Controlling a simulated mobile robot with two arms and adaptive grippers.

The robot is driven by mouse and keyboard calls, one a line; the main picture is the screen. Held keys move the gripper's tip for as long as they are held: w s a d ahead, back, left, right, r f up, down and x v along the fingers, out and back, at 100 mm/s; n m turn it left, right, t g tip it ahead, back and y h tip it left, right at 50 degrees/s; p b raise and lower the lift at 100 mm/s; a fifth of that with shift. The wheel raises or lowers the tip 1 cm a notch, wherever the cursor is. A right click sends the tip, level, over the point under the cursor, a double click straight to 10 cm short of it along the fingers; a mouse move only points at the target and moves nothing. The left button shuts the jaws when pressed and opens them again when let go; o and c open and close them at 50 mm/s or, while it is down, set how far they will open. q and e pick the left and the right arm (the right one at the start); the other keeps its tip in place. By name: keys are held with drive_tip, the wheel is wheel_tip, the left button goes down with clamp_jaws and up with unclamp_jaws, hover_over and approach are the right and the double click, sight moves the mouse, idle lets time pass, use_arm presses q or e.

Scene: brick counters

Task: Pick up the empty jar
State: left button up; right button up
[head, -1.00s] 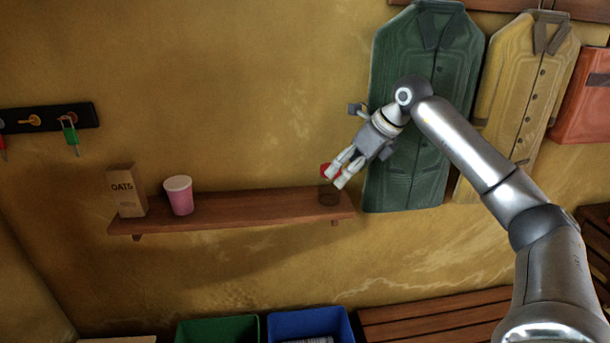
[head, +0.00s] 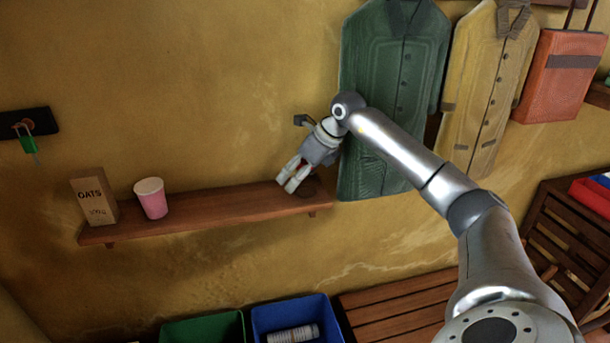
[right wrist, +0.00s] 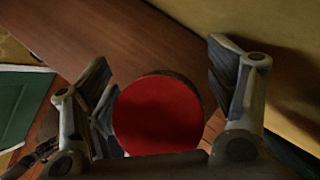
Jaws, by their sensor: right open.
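The jar has a round red lid (right wrist: 158,115), seen from above in the right wrist view, between the two fingers of my right gripper. The lid hides most of its body, so I cannot tell whether it is empty. My right gripper (head: 287,185) is open at the right end of the wooden shelf (head: 215,207), pointing down and to the left. In the head view the gripper hides most of the jar. I cannot tell whether either finger touches it. My left gripper is not in view.
A box of oats (head: 94,197) and a pink cup (head: 151,198) stand on the shelf's left part. The shelf's middle is clear. A green coat (head: 392,100) hangs close behind my right arm. A green bin (head: 203,328) and a blue bin (head: 296,311) stand below.

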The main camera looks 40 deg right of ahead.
drive_tip(key=c, duration=1.2)
drive_tip(key=shift+r, duration=0.1)
